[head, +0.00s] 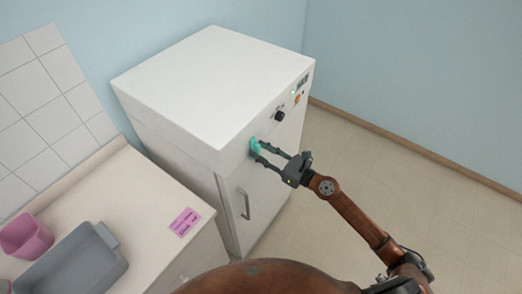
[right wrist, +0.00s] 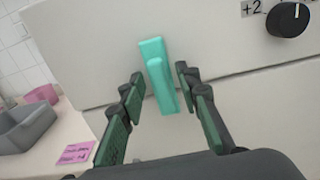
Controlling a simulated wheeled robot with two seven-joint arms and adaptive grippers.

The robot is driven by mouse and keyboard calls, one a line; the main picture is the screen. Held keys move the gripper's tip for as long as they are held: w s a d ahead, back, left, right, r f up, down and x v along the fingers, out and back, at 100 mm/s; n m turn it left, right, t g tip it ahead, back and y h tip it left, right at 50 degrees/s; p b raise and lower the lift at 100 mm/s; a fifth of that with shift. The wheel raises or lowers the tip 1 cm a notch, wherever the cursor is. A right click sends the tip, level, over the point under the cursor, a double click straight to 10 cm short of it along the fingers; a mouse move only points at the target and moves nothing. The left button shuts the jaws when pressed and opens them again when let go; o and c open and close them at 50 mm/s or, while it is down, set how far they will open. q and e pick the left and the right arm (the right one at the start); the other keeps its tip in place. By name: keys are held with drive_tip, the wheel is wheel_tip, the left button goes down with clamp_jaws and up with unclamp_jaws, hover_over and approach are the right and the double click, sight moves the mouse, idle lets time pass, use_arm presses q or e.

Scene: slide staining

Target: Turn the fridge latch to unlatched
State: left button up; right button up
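The white fridge (head: 210,85) stands against the wall, its door shut. Its teal latch (head: 255,147) sits at the upper left of the front, and it also shows in the right wrist view (right wrist: 158,80), upright with a slight tilt. My right gripper (head: 263,153) is at the latch with its fingers apart. In the right wrist view the fingers (right wrist: 160,88) are on either side of the latch, with gaps showing between them and it. The far fingertips partly hide the latch in the head view. My left gripper is not in view.
A black knob (head: 280,116) and an orange button (head: 297,99) are on the panel right of the latch. A metal door handle (head: 244,204) is below. A counter at left holds a grey bin (head: 75,262), a pink container (head: 26,236) and a pink note (head: 185,222). Floor at right is clear.

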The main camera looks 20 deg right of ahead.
drive_tip(key=shift+c, duration=0.5)
clamp_jaws()
drive_tip(key=shift+m, duration=0.3)
drive_tip(key=m+p, duration=0.2)
drive_tip(key=m, duration=0.1)
drive_tip(key=shift+w+d+r, duration=0.1)
drive_tip(key=m+p, duration=0.2)
drive_tip(key=m, duration=0.2)
drive_tip(key=m+p, duration=0.3)
drive_tip(key=m, duration=0.2)
drive_tip(key=f+m+p, duration=0.1)
drive_tip(key=m+p, duration=0.2)
drive_tip(key=m, duration=0.2)
drive_tip(key=shift+w+d+f, duration=0.1)
drive_tip(key=shift+w+d, duration=0.15)
drive_tip(key=shift+d, duration=0.1)
drive_tip(key=shift+m, duration=0.3)
